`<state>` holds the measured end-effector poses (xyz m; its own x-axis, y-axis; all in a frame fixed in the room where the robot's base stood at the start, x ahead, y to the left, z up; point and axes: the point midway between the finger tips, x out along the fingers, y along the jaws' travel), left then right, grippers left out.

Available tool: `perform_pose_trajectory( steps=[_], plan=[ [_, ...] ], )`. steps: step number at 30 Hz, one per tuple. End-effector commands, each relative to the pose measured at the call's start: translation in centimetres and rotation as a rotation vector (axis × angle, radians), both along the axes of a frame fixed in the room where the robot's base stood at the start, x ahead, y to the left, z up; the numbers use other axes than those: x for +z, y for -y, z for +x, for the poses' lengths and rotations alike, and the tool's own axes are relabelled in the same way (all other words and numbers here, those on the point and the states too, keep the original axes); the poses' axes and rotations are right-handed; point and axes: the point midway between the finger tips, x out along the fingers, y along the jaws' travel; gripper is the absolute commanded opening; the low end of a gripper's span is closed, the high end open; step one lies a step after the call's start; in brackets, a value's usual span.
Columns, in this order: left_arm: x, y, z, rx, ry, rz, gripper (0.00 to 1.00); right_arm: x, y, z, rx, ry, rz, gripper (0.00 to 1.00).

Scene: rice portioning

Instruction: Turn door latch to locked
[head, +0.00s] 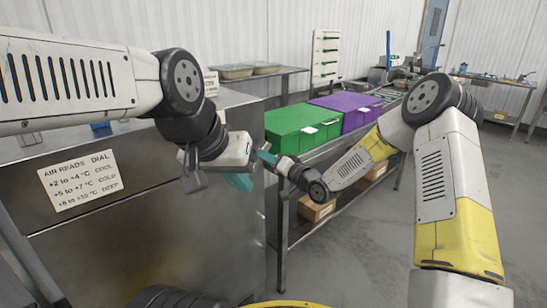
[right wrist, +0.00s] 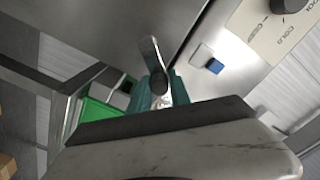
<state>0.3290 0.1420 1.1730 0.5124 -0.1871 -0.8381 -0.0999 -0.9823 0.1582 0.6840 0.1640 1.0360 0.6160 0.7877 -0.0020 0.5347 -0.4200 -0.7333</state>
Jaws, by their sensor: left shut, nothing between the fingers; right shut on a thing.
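The door latch (right wrist: 152,58) shows in the right wrist view as a metal lever with a dark round pivot, against a steel cabinet face. My right gripper (head: 266,156) has teal fingertips, which also show in the right wrist view (right wrist: 160,92). It is shut on the latch, with the fingers on both sides of it. In the head view the latch cannot be made out near the grippers. My left gripper (head: 238,182) also has teal fingertips, is shut and empty, and hangs in front of the steel cabinet (head: 170,235), just left of and below the right gripper.
A sign (head: 80,180) is on the cabinet. Green (head: 300,127) and purple (head: 345,107) boxes stand on a bench behind the right gripper. Open floor lies at right.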

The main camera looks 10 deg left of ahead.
Motion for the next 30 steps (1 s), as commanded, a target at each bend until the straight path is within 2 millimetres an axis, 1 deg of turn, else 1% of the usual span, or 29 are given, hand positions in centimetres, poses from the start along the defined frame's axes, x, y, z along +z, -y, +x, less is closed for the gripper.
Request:
perform_pose_trajectory(
  steps=[1, 18, 24, 30],
  plan=[
    [0.0, 0.0, 0.0, 0.000, 0.000, 0.000, 0.00, 0.0, -0.3, -0.2, 0.010, -0.036, 0.034, 0.00],
    [0.0, 0.0, 0.0, 0.000, 0.000, 0.000, 0.00, -2.1, 0.7, 1.1, 0.008, -0.455, 0.364, 0.00],
    [0.0, 0.0, 0.0, 0.000, 0.000, 0.000, 0.00, -2.8, 0.8, 1.3, 0.007, -0.574, 0.459, 0.00],
    [0.0, 0.0, 0.0, 0.000, 0.000, 0.000, 0.00, -3.2, 0.9, 1.4, 0.007, -0.658, 0.525, 0.00]
  ],
)
